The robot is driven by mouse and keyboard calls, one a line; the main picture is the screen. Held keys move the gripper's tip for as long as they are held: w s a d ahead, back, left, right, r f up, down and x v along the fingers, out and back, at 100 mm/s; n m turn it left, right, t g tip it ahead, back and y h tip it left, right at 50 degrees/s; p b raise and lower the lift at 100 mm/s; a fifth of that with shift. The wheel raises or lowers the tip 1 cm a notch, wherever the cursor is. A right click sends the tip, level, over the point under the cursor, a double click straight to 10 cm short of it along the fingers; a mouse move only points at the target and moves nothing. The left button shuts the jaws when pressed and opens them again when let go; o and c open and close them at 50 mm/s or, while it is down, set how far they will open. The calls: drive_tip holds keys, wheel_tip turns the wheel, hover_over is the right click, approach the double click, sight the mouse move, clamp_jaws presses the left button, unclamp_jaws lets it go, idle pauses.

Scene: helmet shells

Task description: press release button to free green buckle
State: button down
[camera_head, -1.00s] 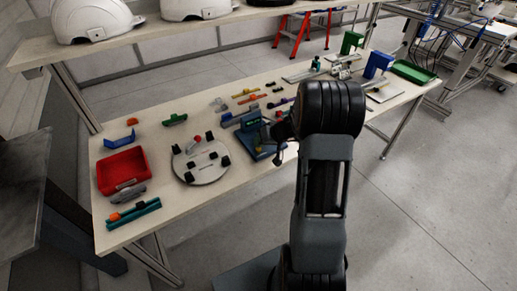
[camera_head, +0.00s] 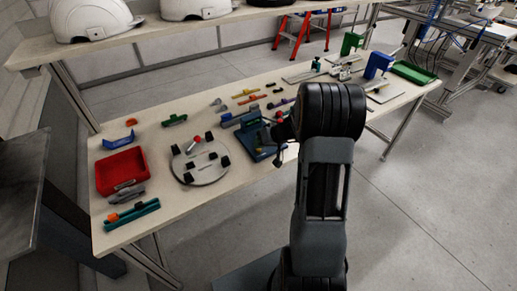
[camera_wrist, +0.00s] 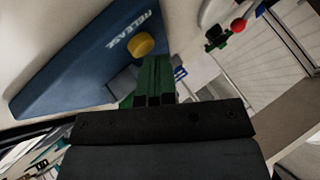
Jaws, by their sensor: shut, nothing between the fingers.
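The blue release fixture (camera_head: 262,150) stands at the table's front edge, left of my arm. In the wrist view its blue base (camera_wrist: 75,65) bears the white word RELEASE beside a round yellow button (camera_wrist: 140,44). The green buckle (camera_wrist: 156,72) appears just beyond my fingertips, beside the button; it also shows on the fixture in the head view (camera_head: 250,122). My gripper (camera_wrist: 154,99) is shut with nothing between its fingers, a short way from the button in the picture. Whether it touches the buckle or fixture I cannot tell. In the head view my arm partly hides the gripper.
A round grey plate (camera_head: 203,172) with black blocks and a red knob lies left of the fixture. A red tray (camera_head: 122,170) and a teal rail (camera_head: 132,215) are farther left. Small coloured parts lie behind.

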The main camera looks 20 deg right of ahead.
drive_tip(key=shift+r, duration=0.85)
drive_tip(key=shift+r, duration=0.15)
drive_tip(key=shift+r+p, duration=1.2)
drive_tip(key=shift+r, duration=1.2)
